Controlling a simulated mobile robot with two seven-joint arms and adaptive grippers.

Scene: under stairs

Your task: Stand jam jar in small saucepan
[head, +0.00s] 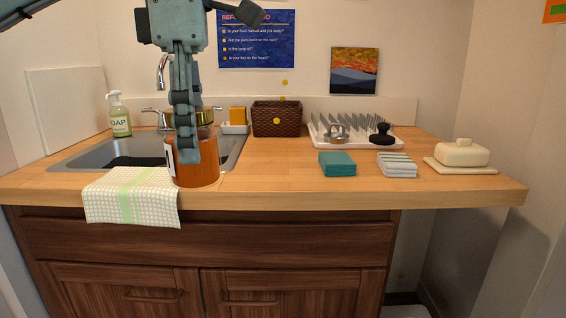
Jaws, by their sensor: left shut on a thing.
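The jam jar (205,174) is amber-orange with a white label edge at its left and what looks like a gold lid (206,117). It is upright at the counter's front edge, in front of the sink's right part. I cannot tell whether its base touches the wood. My left gripper (187,155) points down and is shut on the jar; its fingers cover the jar's middle. A small silver vessel (337,132) stands on the white drying rack at the back; I cannot tell if it is the small saucepan. My right gripper is not in view.
A checked towel (125,197) hangs over the front edge, left of the jar. A teal sponge (337,164), folded cloths (397,165) and a butter dish (462,153) lie right. A basket (277,119) and drying rack (360,141) stand behind. Wood between jar and sponge is clear.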

